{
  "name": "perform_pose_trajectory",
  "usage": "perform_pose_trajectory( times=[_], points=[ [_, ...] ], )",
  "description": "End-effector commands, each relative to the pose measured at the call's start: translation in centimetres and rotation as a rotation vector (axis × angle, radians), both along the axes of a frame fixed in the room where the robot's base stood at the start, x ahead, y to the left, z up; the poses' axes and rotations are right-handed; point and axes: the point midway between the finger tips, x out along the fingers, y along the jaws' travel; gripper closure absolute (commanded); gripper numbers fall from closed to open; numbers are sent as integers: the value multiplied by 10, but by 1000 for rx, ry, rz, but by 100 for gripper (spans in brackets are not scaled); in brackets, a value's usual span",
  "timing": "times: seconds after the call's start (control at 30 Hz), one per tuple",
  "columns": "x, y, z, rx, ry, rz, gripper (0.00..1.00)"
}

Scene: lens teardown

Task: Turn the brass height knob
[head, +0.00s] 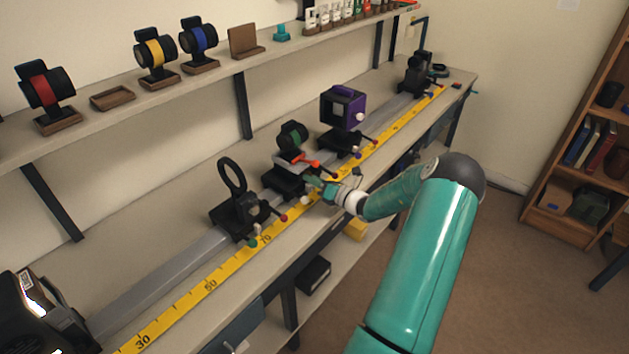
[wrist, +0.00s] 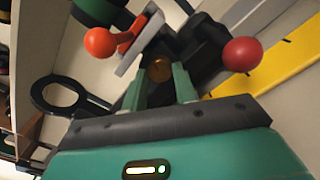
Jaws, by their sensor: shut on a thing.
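The brass height knob (wrist: 159,69) shows in the wrist view between my two green fingertips. My gripper (wrist: 161,80) is shut on it, and the fingers hide part of its sides. The knob is on the front of a dark carriage (head: 284,181) on the bench rail, which bears a green-ringed lens (head: 293,134). In the head view my gripper (head: 318,184) reaches that carriage from the right, and I cannot make out the knob there. An orange ball-ended lever (wrist: 100,41) is above left of the knob, and a red ball knob (wrist: 242,54) is to its right.
A carriage with a black ring (head: 232,176) stands on the rail to the left, and a purple boxed unit (head: 343,108) to the right. A yellow scale (head: 211,284) runs along the bench front. A shelf above holds red, yellow and blue ringed lenses (head: 199,39).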

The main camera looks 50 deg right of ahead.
Motion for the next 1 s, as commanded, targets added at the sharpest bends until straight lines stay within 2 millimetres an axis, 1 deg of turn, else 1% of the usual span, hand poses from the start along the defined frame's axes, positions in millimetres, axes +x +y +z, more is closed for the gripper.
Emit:
perform_pose_trajectory(
  times=[0.27,0.63,0.67,0.7,0.77,1.0],
  points=[
    [-1,0,-1,65,7,0,94],
    [-1,0,-1,69,8,0,94],
    [-1,0,-1,69,8,0,68],
    [-1,0,-1,69,8,0,60],
    [-1,0,-1,69,7,0,50],
    [-1,0,0,68,7,1,50]
  ],
)
